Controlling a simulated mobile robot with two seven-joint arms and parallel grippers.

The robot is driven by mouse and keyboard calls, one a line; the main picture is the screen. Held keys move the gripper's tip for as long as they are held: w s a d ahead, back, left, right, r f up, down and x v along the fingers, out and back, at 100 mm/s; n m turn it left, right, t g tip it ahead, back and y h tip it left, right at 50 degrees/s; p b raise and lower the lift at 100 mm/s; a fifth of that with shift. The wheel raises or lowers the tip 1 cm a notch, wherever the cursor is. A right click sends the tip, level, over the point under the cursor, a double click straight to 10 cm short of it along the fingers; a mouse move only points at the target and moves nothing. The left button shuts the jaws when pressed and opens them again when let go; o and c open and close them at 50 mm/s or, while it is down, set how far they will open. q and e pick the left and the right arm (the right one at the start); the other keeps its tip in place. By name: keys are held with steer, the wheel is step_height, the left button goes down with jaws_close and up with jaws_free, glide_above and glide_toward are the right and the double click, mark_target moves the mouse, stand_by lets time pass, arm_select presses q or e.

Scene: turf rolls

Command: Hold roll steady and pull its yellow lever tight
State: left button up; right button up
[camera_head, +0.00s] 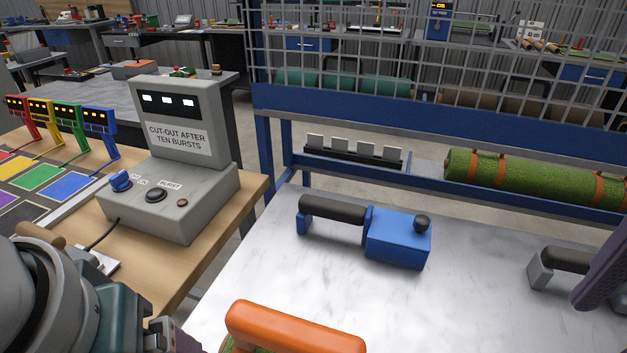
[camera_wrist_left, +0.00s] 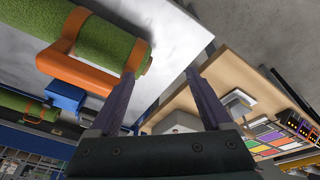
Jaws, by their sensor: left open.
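A green turf roll (camera_wrist_left: 95,48) with orange bands and an orange handle (camera_wrist_left: 62,58) lies on the metal table in the left wrist view. In the head view the handle (camera_head: 295,328) shows at the bottom edge, with only a sliver of turf. My left gripper (camera_wrist_left: 160,74) is open with nothing between its fingers. One fingertip is close to the banded end of the roll; I cannot tell whether it touches. A purple part at the head view's right edge looks like a finger of my right gripper (camera_head: 602,268); its opening is hidden. No yellow lever is visible.
A blue tool with a black grip (camera_head: 398,238) lies on the metal table (camera_head: 330,285). A grey block with a black grip (camera_head: 540,268) is at the right. A grey control box (camera_head: 185,200) stands on the wooden bench. Another strapped roll (camera_head: 530,178) lies behind the table.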

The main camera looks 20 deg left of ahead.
mark_target(248, 335)
arm_select(q)
steer(key=w+d+n, duration=0.1)
steer(key=w+n, duration=0.2)
steer(key=w+d+r+n+g, duration=0.1)
steer(key=w+n, duration=0.1)
steer(key=n, duration=0.2)
steer(key=w+d+r+n+g, duration=0.1)
steer(key=w+n, duration=0.2)
steer(key=shift+w+d+r+n+h, duration=0.1)
steer(key=shift+w+d+n+h, duration=0.2)
steer(key=shift+d, duration=0.05)
steer(key=shift+f+g, duration=0.25)
steer(key=shift+g, duration=0.05)
step_height(248, 335, down, 9)
steer(key=shift+d+f, duration=0.1)
steer(key=shift+f, duration=0.05)
steer(key=c, duration=1.3)
jaws_close()
steer(key=shift+f, duration=0.15)
